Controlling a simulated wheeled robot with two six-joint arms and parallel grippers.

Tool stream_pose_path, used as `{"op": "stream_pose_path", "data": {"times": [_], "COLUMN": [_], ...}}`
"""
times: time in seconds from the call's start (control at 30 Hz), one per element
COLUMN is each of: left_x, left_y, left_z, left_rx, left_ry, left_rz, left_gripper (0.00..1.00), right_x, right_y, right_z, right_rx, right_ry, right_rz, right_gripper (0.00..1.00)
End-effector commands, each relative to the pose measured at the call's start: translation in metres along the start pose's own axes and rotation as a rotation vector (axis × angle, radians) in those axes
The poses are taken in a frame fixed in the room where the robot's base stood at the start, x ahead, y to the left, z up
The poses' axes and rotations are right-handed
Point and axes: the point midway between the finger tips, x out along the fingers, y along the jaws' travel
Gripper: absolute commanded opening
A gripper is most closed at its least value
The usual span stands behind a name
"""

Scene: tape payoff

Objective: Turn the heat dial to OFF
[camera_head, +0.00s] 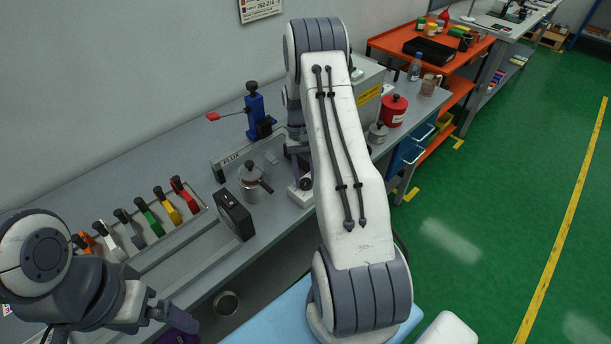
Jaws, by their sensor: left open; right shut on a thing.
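A small white unit (299,197) stands on the bench, partly hidden behind my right arm. A round black knob (306,184) shows on it and looks like the heat dial; its markings and setting are too small to read. My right gripper (298,168) points down at this unit and is shut at the knob; my arm hides most of the contact. My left gripper (178,322) is at the bottom left, in front of the bench and away from the unit. It is open and empty, partly cut off by the frame's edge.
A lidded metal pot (252,184) and a black box (234,214) stand left of the unit, near the FLUX sign (230,162). A blue stand (254,112) is behind. Several coloured levers (150,218) line the left. A red pot (393,110) is at the right.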

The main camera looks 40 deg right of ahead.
Motion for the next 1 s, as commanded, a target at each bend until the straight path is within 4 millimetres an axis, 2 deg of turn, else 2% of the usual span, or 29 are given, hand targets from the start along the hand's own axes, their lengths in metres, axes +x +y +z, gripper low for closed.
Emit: {"op": "stream_pose_path", "data": {"times": [0.3,0.73,0.77,0.8,0.83,1.0], "left_x": [-0.0005,-0.0005,-0.0005,-0.0005,-0.0005,-0.0005], "left_y": [0.0000,0.0000,0.0000,0.0000,0.0000,0.0000], "left_z": [-0.0001,0.0000,0.0000,0.0000,0.0000,0.0000], "left_rx": [0.000,0.000,0.000,0.000,0.000,0.000], "left_ry": [0.000,0.000,0.000,0.000,0.000,0.000], "left_rz": [0.000,0.000,0.000,0.000,0.000,0.000], "left_gripper": [1.00,1.00,1.00,1.00,1.00,1.00], "right_x": [0.0002,0.0003,0.0003,0.0004,0.0003,0.0003], "right_y": [-0.0007,-0.0005,-0.0005,-0.0005,-0.0005,-0.0005], "right_z": [0.0007,0.0007,0.0007,0.0007,0.0007,0.0005], "right_rx": [-0.073,-0.080,-0.079,-0.079,-0.079,-0.078], "right_ry": [0.004,0.003,0.003,0.004,0.004,0.004], "right_rz": [0.031,0.034,0.033,0.033,0.033,0.033], "right_gripper": [0.00,0.00,0.52,0.68,0.71,0.71]}}
